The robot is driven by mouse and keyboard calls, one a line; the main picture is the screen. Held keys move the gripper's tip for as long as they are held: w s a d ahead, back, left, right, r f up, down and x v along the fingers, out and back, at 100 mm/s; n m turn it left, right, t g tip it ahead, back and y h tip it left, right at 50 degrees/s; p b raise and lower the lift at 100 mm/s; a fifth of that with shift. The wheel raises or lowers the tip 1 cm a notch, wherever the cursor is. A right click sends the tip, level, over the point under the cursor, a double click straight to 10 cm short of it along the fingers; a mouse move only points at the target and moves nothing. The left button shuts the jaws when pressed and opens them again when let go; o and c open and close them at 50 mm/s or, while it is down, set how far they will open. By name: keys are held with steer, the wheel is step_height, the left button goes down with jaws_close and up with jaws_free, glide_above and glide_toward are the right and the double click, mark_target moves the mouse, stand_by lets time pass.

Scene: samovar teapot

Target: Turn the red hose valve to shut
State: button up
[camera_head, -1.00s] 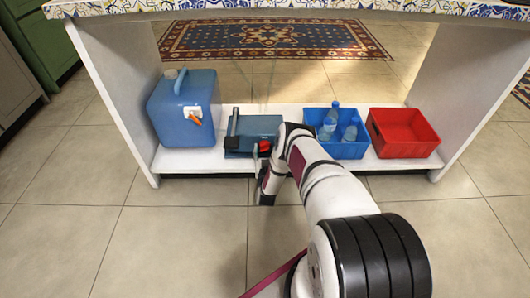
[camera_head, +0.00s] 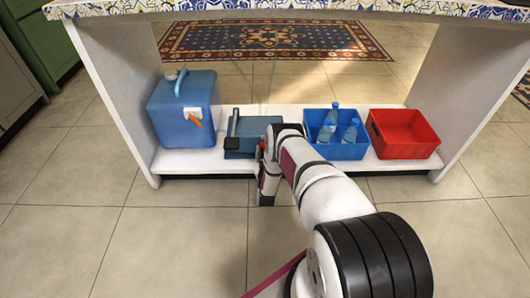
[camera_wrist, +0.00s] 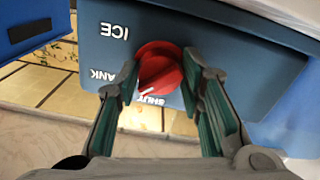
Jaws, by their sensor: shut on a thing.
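The red hose valve (camera_wrist: 158,68) is a round knob on the front of a blue-grey box (camera_wrist: 230,50). Its face carries the words ICE, TANK and SHUT, partly covered by my gripper. A white mark on the knob's lower edge points at the SHUT lettering. My gripper (camera_wrist: 157,84) is shut on the knob, one finger on each side. In the head view the box (camera_head: 258,127) stands on the low shelf, and my wrist and gripper are in front of its right part, hiding most of the knob.
On the shelf (camera_head: 200,160), a blue jug (camera_head: 182,105) with an orange spout stands left. A blue crate (camera_head: 340,151) with bottles (camera_head: 325,131) and an empty red crate (camera_head: 403,153) stand right. Side panels (camera_head: 110,90) and the tiled counter top (camera_head: 300,6) frame the space.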

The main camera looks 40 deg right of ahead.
steer(key=n, duration=0.4)
steer(key=shift+n, duration=2.6)
steer(key=shift+d, duration=0.1)
steer(key=o, duration=1.2)
steer(key=shift+c, duration=0.2)
steer(key=shift+s, duration=0.1)
steer(key=v, duration=1.2)
